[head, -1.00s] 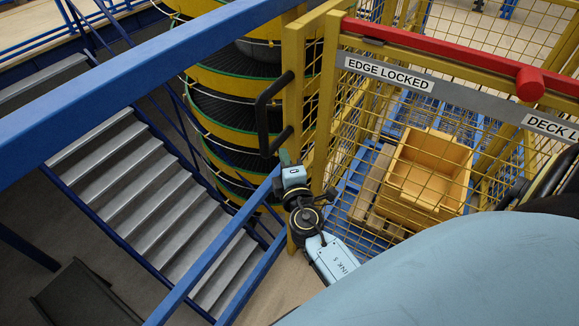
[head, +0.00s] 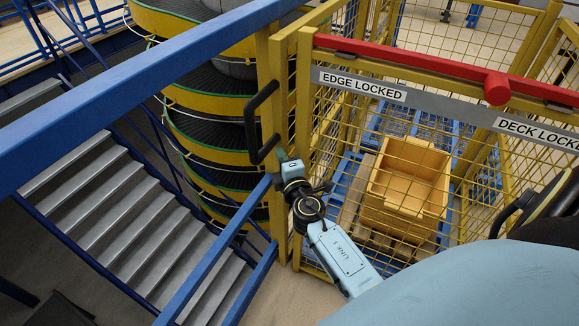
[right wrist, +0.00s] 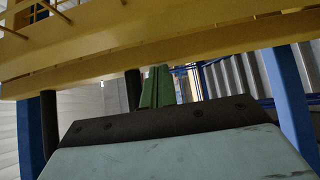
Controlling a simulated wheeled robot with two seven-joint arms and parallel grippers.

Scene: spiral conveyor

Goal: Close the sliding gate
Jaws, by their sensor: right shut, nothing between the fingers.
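The gate area shows as a yellow mesh panel (head: 303,110) in the head view, with a black D-shaped handle (head: 251,125) on the yellow post at its left. I cannot tell from here how far the gate is open. My right gripper (head: 282,156) is shut and empty, its tip beside the lower end of the handle and in front of the yellow posts. I cannot tell whether it touches them. In the right wrist view its green fingers (right wrist: 156,88) are together under a yellow beam (right wrist: 180,50), near dark upright bars (right wrist: 133,90). My left gripper is not in view.
A red bar (head: 420,65) and a grey strip (head: 450,108) with "EDGE LOCKED" and "DECK LOCKED" labels cross the mesh. An orange bin (head: 405,215) sits behind it. Blue rails (head: 215,255) and grey stairs (head: 130,215) lie left, the spiral conveyor (head: 205,125) behind.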

